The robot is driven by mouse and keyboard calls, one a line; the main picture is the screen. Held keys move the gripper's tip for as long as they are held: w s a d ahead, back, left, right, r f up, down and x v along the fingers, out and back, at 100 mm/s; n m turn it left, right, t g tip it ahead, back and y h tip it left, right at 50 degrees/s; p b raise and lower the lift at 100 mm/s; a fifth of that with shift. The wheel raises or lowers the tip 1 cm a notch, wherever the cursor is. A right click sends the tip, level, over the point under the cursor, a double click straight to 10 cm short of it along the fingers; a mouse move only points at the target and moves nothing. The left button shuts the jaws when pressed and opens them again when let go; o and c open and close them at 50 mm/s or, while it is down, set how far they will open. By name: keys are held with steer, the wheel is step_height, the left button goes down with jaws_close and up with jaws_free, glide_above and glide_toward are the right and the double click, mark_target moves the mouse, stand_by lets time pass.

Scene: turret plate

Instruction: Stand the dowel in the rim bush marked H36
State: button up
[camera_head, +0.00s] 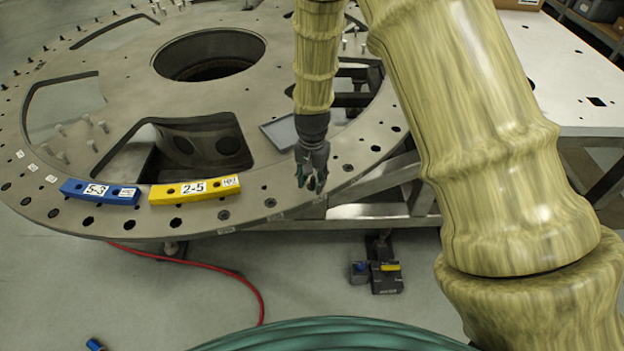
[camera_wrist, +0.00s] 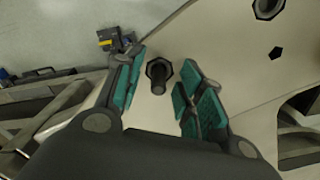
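My gripper (camera_head: 311,185) points down over the near right rim of the turret plate (camera_head: 240,120). In the wrist view my gripper (camera_wrist: 160,70) is open, with its teal-padded fingers apart. A dark round dowel (camera_wrist: 151,96) shows between the fingers, with a visible gap on each side. It appears to stand in a dark hexagonal bush (camera_wrist: 158,68) in the plate. The dowel is not clear in the head view, where my gripper covers that area. I cannot read the H36 mark on any rim label.
A yellow block (camera_head: 195,189) marked 2-5 and a blue block (camera_head: 100,191) lie on the near rim. A grey tablet-like panel (camera_head: 280,133) lies left of my arm. Several white pegs stand on the plate. Dark boxes (camera_head: 386,278) and a red hose (camera_head: 225,270) are on the floor.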

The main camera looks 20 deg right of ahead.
step_height(320, 180, up, 12)
stand_by(0.6)
steer(key=shift+a+f, duration=0.1)
stand_by(0.4)
